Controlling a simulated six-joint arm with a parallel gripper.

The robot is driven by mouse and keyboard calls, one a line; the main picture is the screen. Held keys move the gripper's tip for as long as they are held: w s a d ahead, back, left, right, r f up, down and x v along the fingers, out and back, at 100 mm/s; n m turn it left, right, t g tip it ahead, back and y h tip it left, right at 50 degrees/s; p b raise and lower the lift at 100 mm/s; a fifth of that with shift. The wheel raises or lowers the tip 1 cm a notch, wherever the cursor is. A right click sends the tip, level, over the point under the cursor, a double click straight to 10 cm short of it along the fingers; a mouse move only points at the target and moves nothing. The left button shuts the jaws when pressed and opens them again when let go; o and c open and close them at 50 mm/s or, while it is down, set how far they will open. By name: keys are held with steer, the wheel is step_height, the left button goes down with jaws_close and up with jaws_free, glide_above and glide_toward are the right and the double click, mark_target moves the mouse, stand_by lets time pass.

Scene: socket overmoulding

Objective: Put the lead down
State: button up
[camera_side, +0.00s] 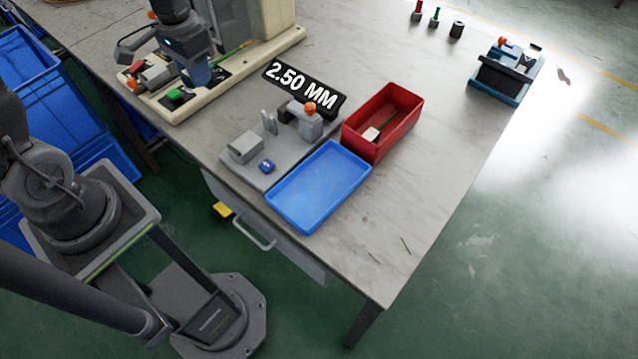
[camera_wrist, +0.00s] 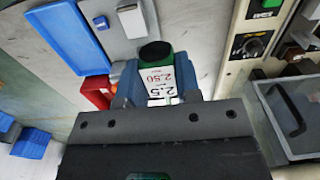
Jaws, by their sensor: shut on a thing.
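My gripper (camera_side: 197,77) points down over the cream-coloured base at the back left, its blue fingers close above it. A thin green-yellow lead (camera_side: 235,50) runs out to the right from beside the fingers. Where it meets them is hidden. In the wrist view, my gripper (camera_wrist: 163,90) has a blue finger on each side of a green piece with a black round end (camera_wrist: 155,52) and a white label (camera_wrist: 163,82) reading 2.50. Another green lead (camera_side: 388,124) with a white block lies in the red bin (camera_side: 408,98).
An empty blue tray (camera_side: 320,185) stands at the table's front edge beside a grey fixture (camera_side: 262,178) with upright parts. Small cylinders (camera_side: 434,17) and a blue fixture (camera_side: 507,92) stand at the back right. The right part of the table is mostly clear.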

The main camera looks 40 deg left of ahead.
steer(key=w+d, duration=0.3)
steer(key=d, duration=1)
glide_above(304, 202)
step_height(304, 202, down, 16)
steer(key=shift+a+r, duration=0.1)
steer(key=shift+r, duration=0.05)
steer(key=shift+f, duration=2.45)
steer(key=shift+f, duration=0.15)
steer(key=o, duration=1)
